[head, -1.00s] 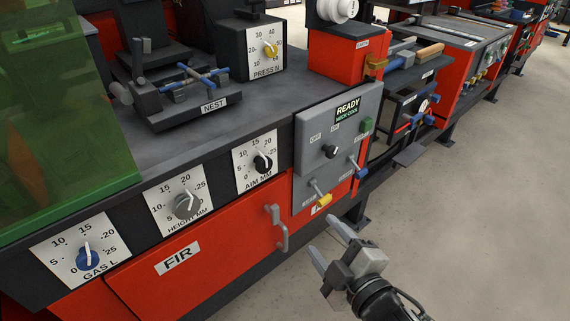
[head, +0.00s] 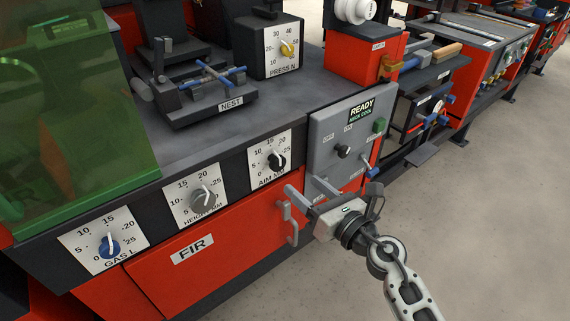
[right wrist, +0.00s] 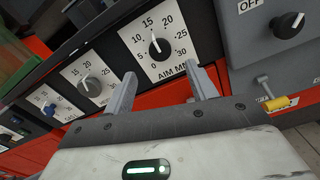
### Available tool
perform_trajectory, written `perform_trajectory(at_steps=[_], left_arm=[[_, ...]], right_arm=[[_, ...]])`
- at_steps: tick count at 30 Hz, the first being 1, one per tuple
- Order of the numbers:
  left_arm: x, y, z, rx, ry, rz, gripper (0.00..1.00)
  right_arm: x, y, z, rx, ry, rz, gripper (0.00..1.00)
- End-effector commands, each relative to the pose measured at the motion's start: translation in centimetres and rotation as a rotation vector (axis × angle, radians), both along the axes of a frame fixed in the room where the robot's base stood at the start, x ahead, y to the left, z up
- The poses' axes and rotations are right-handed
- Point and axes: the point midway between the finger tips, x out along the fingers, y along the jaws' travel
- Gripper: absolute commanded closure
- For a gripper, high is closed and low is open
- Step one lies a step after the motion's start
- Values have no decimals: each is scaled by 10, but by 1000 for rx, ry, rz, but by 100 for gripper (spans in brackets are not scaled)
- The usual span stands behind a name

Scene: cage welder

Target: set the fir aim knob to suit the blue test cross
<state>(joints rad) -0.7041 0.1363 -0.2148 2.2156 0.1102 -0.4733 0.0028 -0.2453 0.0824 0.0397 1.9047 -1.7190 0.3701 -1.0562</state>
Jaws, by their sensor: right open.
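The black AIM MM knob (head: 277,161) sits on a white dial plate on the FIR cabinet front. In the right wrist view the knob (right wrist: 160,46) has its white pointer up, near the 15 mark. My right gripper (head: 305,188) is open and empty, below and right of the knob, apart from it. In the right wrist view its two fingers (right wrist: 162,74) point at the aim dial, with the knob showing between and beyond the tips. The blue test cross (head: 207,76), with blue ends, lies on the NEST fixture (head: 200,104). My left gripper is out of view.
The HEIGHT MM knob (head: 201,199) and blue GAS L knob (head: 109,245) are to the left. A grey control panel (head: 325,127) with READY display and levers stands right of the aim dial. A door handle (head: 292,238) sticks out below. A green screen (head: 70,110) is at left.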

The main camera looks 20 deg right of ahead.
Motion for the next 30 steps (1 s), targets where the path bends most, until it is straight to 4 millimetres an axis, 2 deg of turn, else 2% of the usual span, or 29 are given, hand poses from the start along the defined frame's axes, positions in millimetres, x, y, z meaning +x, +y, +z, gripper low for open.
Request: perform_trajectory(at_steps=[1,6,12,24,25,29,30], left_arm=[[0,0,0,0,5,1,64],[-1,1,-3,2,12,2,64],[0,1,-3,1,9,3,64],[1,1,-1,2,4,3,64],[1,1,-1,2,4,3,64],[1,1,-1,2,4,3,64],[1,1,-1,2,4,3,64]], right_arm=[[12,4,2,3,-3,-1,43],[44,16,1,3,-2,0,43],[67,24,0,1,-1,0,43],[73,27,0,2,1,0,43],[73,27,0,2,1,0,49],[73,27,0,2,1,0,85],[73,27,0,2,1,0,88]])
